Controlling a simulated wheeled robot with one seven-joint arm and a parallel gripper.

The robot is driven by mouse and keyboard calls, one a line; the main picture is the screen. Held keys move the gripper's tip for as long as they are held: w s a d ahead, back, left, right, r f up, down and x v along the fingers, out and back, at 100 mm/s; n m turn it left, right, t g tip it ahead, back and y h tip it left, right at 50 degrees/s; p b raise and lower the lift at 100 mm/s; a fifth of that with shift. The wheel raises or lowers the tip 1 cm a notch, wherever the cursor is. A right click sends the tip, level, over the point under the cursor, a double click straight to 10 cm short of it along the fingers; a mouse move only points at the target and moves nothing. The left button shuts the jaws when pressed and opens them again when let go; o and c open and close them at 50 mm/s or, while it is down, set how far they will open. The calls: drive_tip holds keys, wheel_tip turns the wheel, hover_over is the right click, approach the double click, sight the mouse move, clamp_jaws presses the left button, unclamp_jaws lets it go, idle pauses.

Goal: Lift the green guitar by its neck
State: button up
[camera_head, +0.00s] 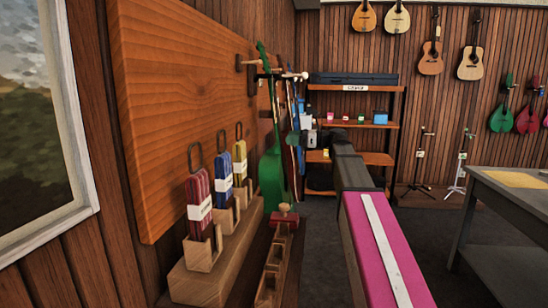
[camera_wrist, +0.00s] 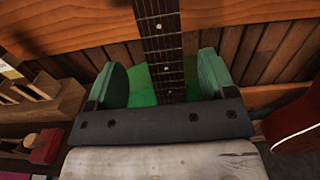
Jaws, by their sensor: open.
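A green guitar (camera_head: 272,170) hangs upright by its head beside the wooden board at left in the head view. In the wrist view its dark fretted neck (camera_wrist: 158,30) runs up the middle, and part of its green body (camera_wrist: 141,85) shows behind my gripper. My gripper (camera_wrist: 162,75) has two green-padded fingers spread wide, one on each side of the neck in the picture. Clear gaps show between the neck and both fingers. How far the fingertips reach toward the neck is hard to judge.
A wooden rack (camera_head: 205,285) with string packs stands left of the guitar, and a red block (camera_head: 285,219) sits in front. A red-brown instrument (camera_wrist: 297,125) is close at the right in the wrist view. Shelves (camera_head: 375,158) stand behind; a grey table (camera_head: 515,205) is at right.

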sight(281, 137)
drive_tip(key=shift+w+a+f, duration=0.1)
drive_tip(key=shift+w+a, duration=0.15)
drive_tip(key=shift+a, duration=0.85)
drive_tip(key=shift+w+a+r, duration=0.1)
drive_tip(key=shift+w+a, duration=0.15)
drive_tip(key=shift+a, duration=0.85)
drive_tip(key=shift+w+a+f, duration=0.1)
drive_tip(key=shift+w+a, duration=0.15)
drive_tip(key=shift+a, duration=0.85)
clamp_jaws()
